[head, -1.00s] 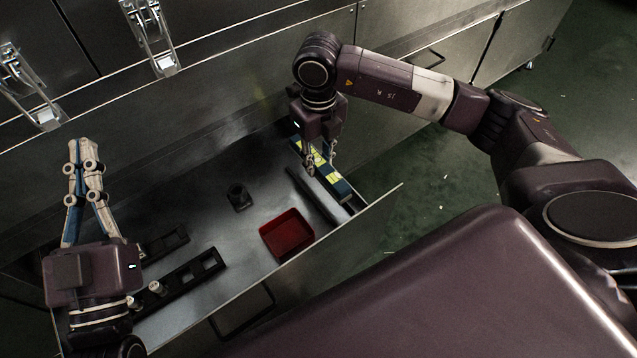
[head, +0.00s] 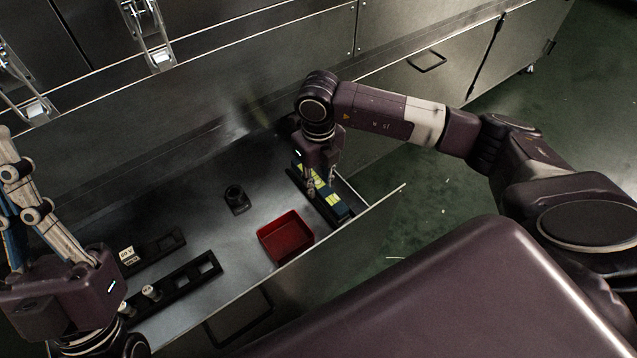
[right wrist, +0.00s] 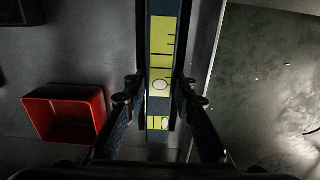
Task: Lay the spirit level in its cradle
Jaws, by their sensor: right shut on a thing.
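The spirit level (head: 335,204) is a long blue bar with yellow faces, at the right end of the metal tray. My right gripper (head: 320,186) points down and is shut on it. In the right wrist view the level (right wrist: 162,45) runs lengthwise between my two fingers (right wrist: 157,98). The cradle (head: 313,206) is a dark narrow rail, mostly hidden under the level. The level lines up over it; whether it rests fully inside I cannot tell. My left gripper (head: 8,160) is at the left edge, partly cut off, with no level in it.
A red open bin (head: 286,238) stands left of the cradle; it also shows in the right wrist view (right wrist: 66,112). A small dark block (head: 237,200) and two dark slotted racks (head: 185,283) lie further left.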

